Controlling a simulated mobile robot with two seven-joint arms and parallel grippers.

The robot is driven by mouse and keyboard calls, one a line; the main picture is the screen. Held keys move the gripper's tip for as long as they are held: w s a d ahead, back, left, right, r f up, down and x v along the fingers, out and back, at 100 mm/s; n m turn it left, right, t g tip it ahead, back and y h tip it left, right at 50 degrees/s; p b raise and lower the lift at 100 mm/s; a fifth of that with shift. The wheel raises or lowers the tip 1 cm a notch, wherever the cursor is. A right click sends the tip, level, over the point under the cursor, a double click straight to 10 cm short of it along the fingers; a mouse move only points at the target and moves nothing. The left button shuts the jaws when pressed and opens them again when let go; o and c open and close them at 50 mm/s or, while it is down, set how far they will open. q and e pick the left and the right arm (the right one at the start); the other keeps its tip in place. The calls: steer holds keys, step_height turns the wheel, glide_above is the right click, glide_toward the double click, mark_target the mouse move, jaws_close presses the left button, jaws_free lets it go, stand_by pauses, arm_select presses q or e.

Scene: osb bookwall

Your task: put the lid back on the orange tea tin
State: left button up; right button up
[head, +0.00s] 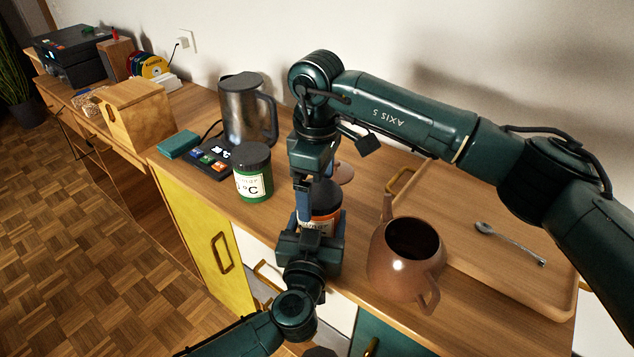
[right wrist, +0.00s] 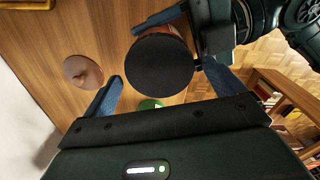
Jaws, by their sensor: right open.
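The orange tea tin (head: 322,222) stands upright on the wooden counter, partly hidden by my arms. A flat black lid (right wrist: 160,66) covers its top in the right wrist view; whether it is fully seated cannot be told. My left gripper (head: 318,222) comes from the front, with its fingers on both sides of the tin, apparently closed on it. My right gripper (right wrist: 165,85) points down from above, open, with its fingers on either side of the black lid and apparently clear of it.
A green tin (head: 253,173) stands to the left, before a metal kettle (head: 243,108). A copper teapot (head: 405,262) stands close on the right, its lid (right wrist: 83,72) lying behind the orange tin. A wooden tray (head: 470,215) with a spoon (head: 510,243) fills the right side.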

steer(key=shift+r, duration=2.25)
steer(key=shift+c, duration=0.3)
